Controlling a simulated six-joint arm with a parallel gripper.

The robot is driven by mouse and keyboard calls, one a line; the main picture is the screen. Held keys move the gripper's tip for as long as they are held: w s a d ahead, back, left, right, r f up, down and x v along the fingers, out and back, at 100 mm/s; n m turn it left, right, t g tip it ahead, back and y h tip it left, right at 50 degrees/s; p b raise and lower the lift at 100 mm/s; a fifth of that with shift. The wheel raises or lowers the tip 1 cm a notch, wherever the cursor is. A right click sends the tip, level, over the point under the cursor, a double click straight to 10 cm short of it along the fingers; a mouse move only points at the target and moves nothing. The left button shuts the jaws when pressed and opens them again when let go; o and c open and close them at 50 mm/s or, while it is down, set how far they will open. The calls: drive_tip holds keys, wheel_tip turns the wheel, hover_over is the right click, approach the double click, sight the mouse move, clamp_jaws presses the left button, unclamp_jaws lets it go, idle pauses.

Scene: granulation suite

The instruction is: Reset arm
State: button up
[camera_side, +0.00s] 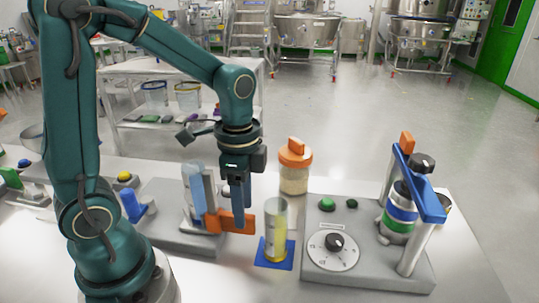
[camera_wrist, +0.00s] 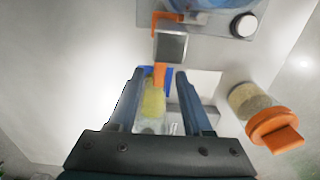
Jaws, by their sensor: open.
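My gripper (camera_side: 241,222) points down over the bench, in front of the grey unit with the orange part (camera_side: 229,221). Its two fingers are apart in the wrist view (camera_wrist: 160,76), with nothing clearly held between them. A clear cylinder with yellow contents (camera_side: 276,232) stands upright on a blue base (camera_side: 274,261), just right of my gripper in the side view. In the wrist view the yellow contents (camera_wrist: 153,100) show between the fingers, lower down. Whether a finger touches the orange part cannot be told.
A jar with an orange lid (camera_side: 294,155) stands behind the cylinder. A grey machine with a dial (camera_side: 333,251) and blue clamp bar (camera_side: 419,185) is at right. A grey unit with a blue lever (camera_side: 132,206) is at left. The bench's right edge is clear.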

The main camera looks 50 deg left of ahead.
drive_tip(key=shift+r, duration=0.5)
drive_tip(key=shift+r, duration=0.1)
drive_tip(key=s+d+r+n+t, duration=0.2)
drive_tip(key=s+r+n+t, duration=0.3)
drive_tip(key=n, duration=0.4)
drive_tip(key=shift+s+d+r+t, duration=0.15)
drive_tip(key=shift+s+r+t, duration=0.15)
drive_tip(key=shift+s+r, duration=0.25)
